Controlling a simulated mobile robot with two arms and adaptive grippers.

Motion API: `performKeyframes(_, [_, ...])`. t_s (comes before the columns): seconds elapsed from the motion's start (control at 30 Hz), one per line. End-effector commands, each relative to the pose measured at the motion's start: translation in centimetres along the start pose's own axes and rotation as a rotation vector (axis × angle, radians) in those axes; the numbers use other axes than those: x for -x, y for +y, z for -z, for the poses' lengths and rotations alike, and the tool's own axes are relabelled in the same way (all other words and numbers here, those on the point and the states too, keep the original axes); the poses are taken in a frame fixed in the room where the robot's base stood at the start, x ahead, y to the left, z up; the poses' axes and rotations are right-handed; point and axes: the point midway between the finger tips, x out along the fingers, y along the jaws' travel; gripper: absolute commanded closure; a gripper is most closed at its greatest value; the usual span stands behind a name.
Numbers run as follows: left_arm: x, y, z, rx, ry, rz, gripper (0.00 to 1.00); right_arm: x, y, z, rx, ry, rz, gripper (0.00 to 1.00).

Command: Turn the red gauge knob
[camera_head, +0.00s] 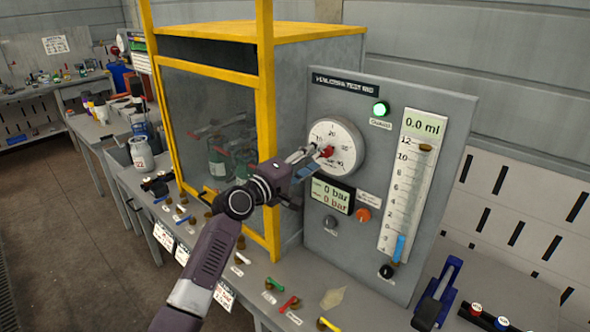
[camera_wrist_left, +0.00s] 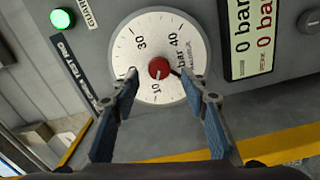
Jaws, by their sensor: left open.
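The red gauge knob (camera_head: 327,151) sits at the centre of a round white gauge (camera_head: 345,133) on the grey test panel. In the left wrist view the knob (camera_wrist_left: 159,68) lies ahead between the finger tips, with the gauge face (camera_wrist_left: 150,35) around it. My left gripper (camera_head: 308,156) is in front of the gauge, close to the knob. Its two blue-padded fingers (camera_wrist_left: 157,80) stand open to either side of the knob, and a clear gap shows between each finger and the knob. My right gripper is not in view.
The grey panel (camera_head: 320,215) also carries a green lamp (camera_head: 380,108), an orange knob (camera_head: 363,215), a pressure display (camera_head: 332,194) and a measuring tube (camera_head: 408,185). A yellow-framed cabinet (camera_head: 265,130) stands left of it. Small coloured valve handles (camera_head: 290,303) line the bench's front.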

Motion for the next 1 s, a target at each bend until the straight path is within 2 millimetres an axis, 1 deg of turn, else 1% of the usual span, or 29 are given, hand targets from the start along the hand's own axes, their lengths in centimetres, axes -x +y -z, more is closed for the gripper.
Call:
performKeyframes(0.03, [1.0, -0.1, 0.1, -0.002, 0.002, 0.0, 0.59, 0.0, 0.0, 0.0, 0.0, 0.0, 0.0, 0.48])
performKeyframes(0.3, [5.6, -0.2, 0.1, -0.001, 0.002, 0.002, 0.59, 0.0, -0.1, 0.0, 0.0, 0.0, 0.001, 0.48])
performKeyframes(0.4, [6.9, -0.2, 0.0, 0.0, 0.001, 0.002, 0.59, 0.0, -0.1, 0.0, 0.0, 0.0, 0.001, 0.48])
performKeyframes(0.5, [7.8, -0.1, 0.0, 0.0, 0.001, 0.002, 0.59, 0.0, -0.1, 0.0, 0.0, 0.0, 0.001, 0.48])
performKeyframes(0.67, [8.4, -0.1, 0.0, 0.0, 0.0, 0.001, 0.59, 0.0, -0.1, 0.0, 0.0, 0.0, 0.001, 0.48])
performKeyframes(0.93, [8.4, -0.1, 0.0, 0.0, 0.0, 0.002, 0.59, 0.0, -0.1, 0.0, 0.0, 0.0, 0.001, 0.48])
performKeyframes(1.0, [8.6, -0.6, -0.4, -0.01, -0.004, 0.013, 0.59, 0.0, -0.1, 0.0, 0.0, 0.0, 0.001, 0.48])
